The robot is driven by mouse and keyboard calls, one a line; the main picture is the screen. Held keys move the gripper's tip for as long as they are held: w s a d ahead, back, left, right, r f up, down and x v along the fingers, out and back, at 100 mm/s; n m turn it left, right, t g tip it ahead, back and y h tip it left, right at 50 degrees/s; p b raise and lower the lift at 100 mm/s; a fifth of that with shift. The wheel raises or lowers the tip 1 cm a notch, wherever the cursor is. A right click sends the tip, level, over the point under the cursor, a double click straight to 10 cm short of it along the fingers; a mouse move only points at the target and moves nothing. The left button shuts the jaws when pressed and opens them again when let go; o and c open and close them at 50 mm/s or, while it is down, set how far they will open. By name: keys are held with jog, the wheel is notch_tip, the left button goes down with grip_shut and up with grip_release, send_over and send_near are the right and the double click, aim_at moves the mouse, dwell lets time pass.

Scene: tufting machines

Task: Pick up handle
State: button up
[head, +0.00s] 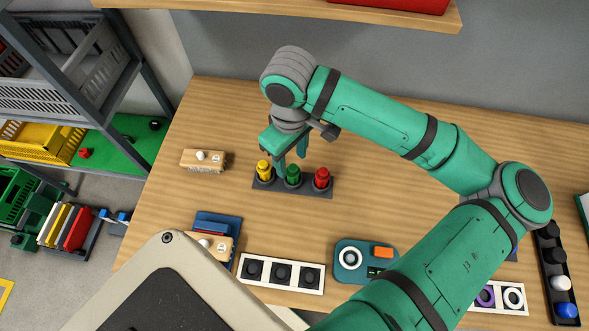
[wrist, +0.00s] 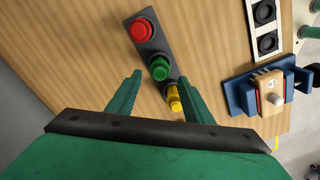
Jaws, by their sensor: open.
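A dark rack (head: 266,187) on the wooden table holds three upright knob-topped pieces in a row: yellow (head: 264,170), green (head: 293,175) and red (head: 322,178). The frames do not show which thing is the handle. In the wrist view, red (wrist: 141,29) is farthest, green (wrist: 159,69) is in the middle, and yellow (wrist: 174,98) is nearest my palm. My gripper (head: 292,164) is open and points down by the yellow and green pieces. In the wrist view, its fingertips (wrist: 158,78) lie on either side of the row, with nothing clamped.
A wooden block with a white knob (head: 203,159) lies left of the rack. A blue holder (head: 218,222) with a similar block, a white socket strip (head: 281,289) and a teal device (head: 350,275) stand along the near edge. The table between is clear.

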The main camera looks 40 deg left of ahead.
aim_at(293, 167)
jog(key=shift+d+f, duration=0.15)
jog(key=shift+f, duration=3.05)
jog(key=c, duration=1.1)
